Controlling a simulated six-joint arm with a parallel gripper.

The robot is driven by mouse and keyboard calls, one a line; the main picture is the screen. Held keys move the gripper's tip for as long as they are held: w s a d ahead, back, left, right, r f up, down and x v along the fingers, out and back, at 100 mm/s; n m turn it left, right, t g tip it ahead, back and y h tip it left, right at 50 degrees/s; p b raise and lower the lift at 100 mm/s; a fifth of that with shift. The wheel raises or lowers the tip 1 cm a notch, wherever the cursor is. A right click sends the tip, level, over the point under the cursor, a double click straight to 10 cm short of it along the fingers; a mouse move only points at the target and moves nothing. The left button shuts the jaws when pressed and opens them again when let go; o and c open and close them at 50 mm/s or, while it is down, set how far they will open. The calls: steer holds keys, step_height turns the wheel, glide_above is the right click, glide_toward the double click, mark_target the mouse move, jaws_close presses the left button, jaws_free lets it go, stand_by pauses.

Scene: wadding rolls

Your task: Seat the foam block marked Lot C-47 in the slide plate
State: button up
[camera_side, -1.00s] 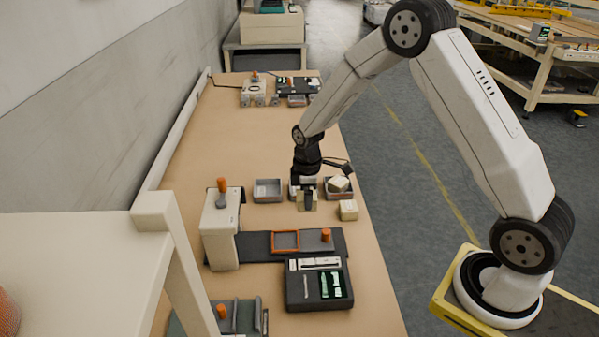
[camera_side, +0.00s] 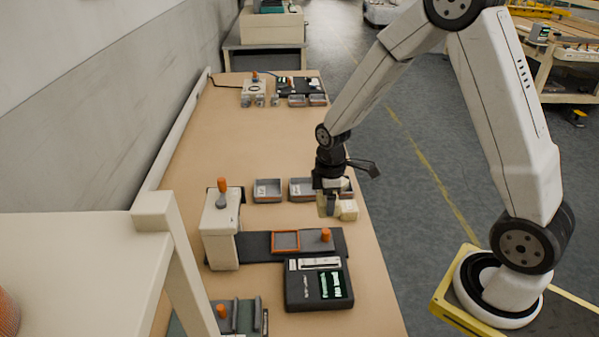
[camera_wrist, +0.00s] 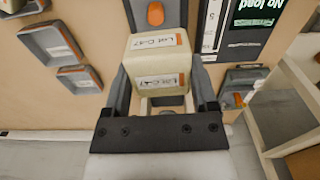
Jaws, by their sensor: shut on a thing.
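A cream foam block (camera_wrist: 158,50) with "Lot C-47" labels on two faces is between my gripper's fingers (camera_wrist: 159,80) in the wrist view. In the side view my gripper (camera_side: 330,204) is low over the bench, shut on the cream block (camera_side: 348,211) at the right edge. The dark slide plate (camera_side: 258,247) lies nearer the camera, with an orange-rimmed square recess (camera_side: 286,241) and an orange knob (camera_side: 326,235). The recess looks empty. In the wrist view the knob (camera_wrist: 155,14) is just beyond the block. The block's underside is hidden.
Grey trays (camera_side: 267,190) stand behind the plate; one is partly hidden by my gripper. A display box (camera_side: 318,285) sits in front; its screen reads "No load" in the wrist view (camera_wrist: 257,12). A cream housing (camera_side: 221,230) flanks the plate's left. Bare bench lies farther back.

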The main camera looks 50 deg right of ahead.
steer(key=shift+w+a, duration=0.1)
steer(key=shift+w, duration=0.05)
steer(key=w+a+f, duration=0.4)
steer(key=w+a, duration=0.2)
steer(key=w, duration=0.1)
steer(key=shift+w+a, duration=0.25)
steer(key=shift+a, duration=0.15)
steer(key=shift+f, duration=0.2)
steer(key=shift+f, duration=2.15)
steer(key=shift+f, duration=0.9)
stand_by(0.5)
steer(key=o, duration=1.1)
steer(key=shift+r, duration=0.15)
